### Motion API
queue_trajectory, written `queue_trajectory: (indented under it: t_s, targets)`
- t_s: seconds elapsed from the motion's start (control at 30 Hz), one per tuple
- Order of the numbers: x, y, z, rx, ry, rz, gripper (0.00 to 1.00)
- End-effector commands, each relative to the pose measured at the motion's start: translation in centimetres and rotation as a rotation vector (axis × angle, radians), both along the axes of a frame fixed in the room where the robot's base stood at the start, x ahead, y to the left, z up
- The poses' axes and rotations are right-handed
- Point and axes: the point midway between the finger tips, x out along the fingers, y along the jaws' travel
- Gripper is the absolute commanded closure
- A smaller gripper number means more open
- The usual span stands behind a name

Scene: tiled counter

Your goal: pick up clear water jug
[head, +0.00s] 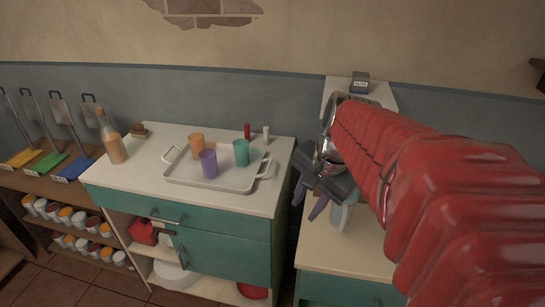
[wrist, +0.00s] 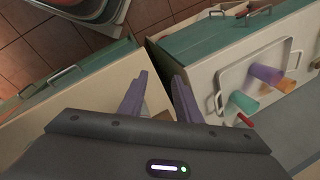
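A pale, see-through bluish vessel (head: 343,215), likely the clear water jug, stands on the right-hand counter, partly hidden behind my gripper and arm in the head view. My gripper (head: 308,202) is above that counter, its two purple fingers pointing down just left of the vessel. In the wrist view the fingers of my gripper (wrist: 161,80) are apart, with a pale shape (wrist: 157,98) low between them, mostly hidden by the gripper body. I cannot tell whether the fingers touch the jug.
On the left cabinet, a tray (head: 218,184) holds orange, purple and teal cups. A bottle (head: 111,140) stands at its far left, and red and white shakers (head: 247,131) stand behind the tray. A scale-like device (head: 360,83) is at the back right. A narrow gap separates the counters.

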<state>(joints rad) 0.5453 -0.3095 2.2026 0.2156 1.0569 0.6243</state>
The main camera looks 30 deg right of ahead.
Motion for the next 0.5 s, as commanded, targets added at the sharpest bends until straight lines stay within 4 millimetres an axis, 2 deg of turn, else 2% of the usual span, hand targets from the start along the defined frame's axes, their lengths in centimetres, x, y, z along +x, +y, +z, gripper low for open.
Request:
queue_trajectory:
  t_s: [0.03,0.27,0.5]
  targets:
    - [0.1,-1.3,-0.2,0.029,0.012,-0.071,0.69]
    - [0.3,-6.4,-1.1,0.164,0.057,-0.389,0.69]
    - [-0.5,-12.1,-2.3,0.309,0.098,-0.718,0.69]
